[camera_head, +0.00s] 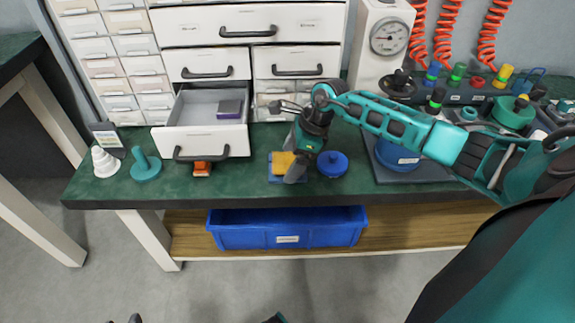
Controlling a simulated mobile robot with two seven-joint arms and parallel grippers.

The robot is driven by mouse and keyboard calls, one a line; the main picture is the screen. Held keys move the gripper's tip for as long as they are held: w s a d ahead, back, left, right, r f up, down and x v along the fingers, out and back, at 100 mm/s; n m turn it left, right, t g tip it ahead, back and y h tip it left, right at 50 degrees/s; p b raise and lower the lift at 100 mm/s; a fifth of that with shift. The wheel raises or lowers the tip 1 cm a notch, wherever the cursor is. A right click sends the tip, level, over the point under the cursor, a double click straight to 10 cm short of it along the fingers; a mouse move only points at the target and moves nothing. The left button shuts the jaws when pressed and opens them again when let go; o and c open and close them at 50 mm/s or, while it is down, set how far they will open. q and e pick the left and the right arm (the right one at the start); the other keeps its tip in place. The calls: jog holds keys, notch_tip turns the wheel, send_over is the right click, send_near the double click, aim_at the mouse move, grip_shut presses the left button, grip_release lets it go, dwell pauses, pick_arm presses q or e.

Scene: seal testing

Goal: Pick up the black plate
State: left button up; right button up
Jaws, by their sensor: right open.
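I cannot pick out a black plate with certainty. A small dark purple-grey block (230,107) lies in the open drawer (183,141). My right gripper (294,162) is open and low over the bench's front edge. Its dark grey finger is beside a yellow block (282,161) on a small blue pad (276,178), and it hides part of both. Whether it touches them, I cannot tell. I do not make out my left gripper.
A blue lidded disc (332,163) is just right of the gripper. An orange item (202,169), a teal peg (145,166) and a white cone (104,163) stand left on the green bench (230,183). A blue bin (245,235) is on the shelf below.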

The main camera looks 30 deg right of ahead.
jog(key=c, duration=1.5)
jog(key=shift+r, duration=0.1)
jog(key=shift+c, duration=0.3)
